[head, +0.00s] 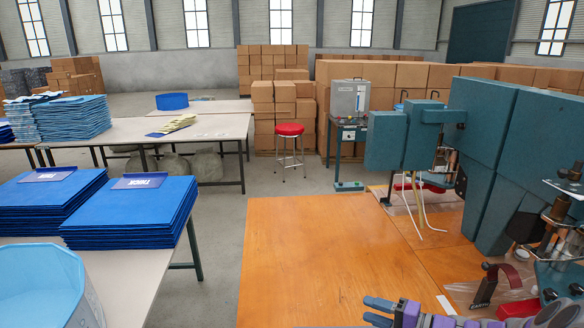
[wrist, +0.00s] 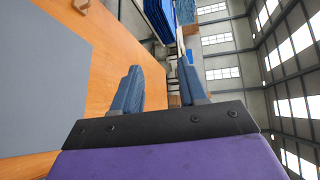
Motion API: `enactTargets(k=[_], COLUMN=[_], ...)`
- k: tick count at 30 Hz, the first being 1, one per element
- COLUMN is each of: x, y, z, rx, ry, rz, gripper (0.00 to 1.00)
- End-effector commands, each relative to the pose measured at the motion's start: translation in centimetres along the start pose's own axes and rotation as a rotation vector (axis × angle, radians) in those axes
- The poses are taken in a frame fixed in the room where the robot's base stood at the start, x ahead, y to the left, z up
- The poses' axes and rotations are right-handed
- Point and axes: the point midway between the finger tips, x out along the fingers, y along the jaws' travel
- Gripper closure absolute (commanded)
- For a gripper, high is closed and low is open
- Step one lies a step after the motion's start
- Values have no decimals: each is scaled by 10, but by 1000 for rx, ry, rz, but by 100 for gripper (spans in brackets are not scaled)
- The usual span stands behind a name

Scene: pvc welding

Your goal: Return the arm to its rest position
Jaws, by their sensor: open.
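My gripper (head: 382,311) shows at the bottom edge of the head view, over the front of the orange wooden table (head: 320,255). Its blue-grey fingers point left, and my purple wrist parts show at the bottom right. In the wrist view the two fingers of my gripper (wrist: 160,80) stand apart with nothing between them. The wrist picture is turned on its side, with the orange table (wrist: 112,45) at left.
The teal welding machine (head: 490,140) stands at right, near my arm. Blue stacks (head: 130,215) and a light-blue bin (head: 40,280) are at left. A red stool (head: 289,130) stands behind the orange table. The table's left part is clear.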

Motion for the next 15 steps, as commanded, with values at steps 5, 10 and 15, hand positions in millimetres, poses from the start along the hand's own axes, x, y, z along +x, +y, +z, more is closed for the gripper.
enactTargets(k=[5, 10, 15], x=[30, 38, 30], y=[-37, -51, -54], z=[80, 154, 218], rx=[-54, -95, -148], ry=[-227, -409, -548], rz=[117, 264, 443], gripper=[58, 58, 58])
